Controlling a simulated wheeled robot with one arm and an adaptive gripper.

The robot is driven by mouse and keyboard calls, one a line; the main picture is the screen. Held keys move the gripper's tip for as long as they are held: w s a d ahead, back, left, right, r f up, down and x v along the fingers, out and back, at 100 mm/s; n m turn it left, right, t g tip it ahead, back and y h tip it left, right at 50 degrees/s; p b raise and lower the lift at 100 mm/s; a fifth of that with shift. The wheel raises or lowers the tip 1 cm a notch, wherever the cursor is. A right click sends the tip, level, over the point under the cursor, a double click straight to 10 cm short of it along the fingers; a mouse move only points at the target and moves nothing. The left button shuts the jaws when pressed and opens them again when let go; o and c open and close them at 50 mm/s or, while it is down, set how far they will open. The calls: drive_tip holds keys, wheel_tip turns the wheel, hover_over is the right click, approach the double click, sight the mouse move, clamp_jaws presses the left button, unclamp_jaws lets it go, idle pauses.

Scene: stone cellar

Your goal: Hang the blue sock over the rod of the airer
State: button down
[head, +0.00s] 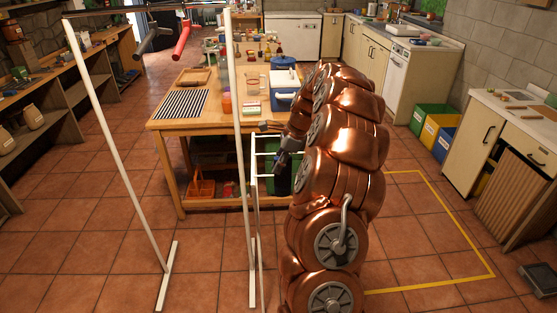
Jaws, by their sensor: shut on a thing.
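The white airer stands at the left front, with its thin rod (150,9) across the top and two slanting legs. My gripper (279,162) is low, right of the airer's right post, in front of the wooden table and partly hidden by my copper arm. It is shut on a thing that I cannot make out. I cannot pick out the blue sock anywhere in this view.
The wooden table (222,121) behind carries a striped mat, a blue and white box (285,94), jugs and jars. A small white rack (265,177) stands beside my gripper. Coloured bins (432,120) line the right. Tiled floor is clear inside the yellow outline.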

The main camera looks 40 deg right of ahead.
sight(278, 178)
drive_tip(key=shift+f+b, duration=0.65)
drive_tip(key=shift+f, duration=2.3)
drive_tip(key=c, duration=0.9)
unclamp_jaws()
drive_tip(key=shift+c, duration=0.2)
drive_tip(key=v, duration=1.2)
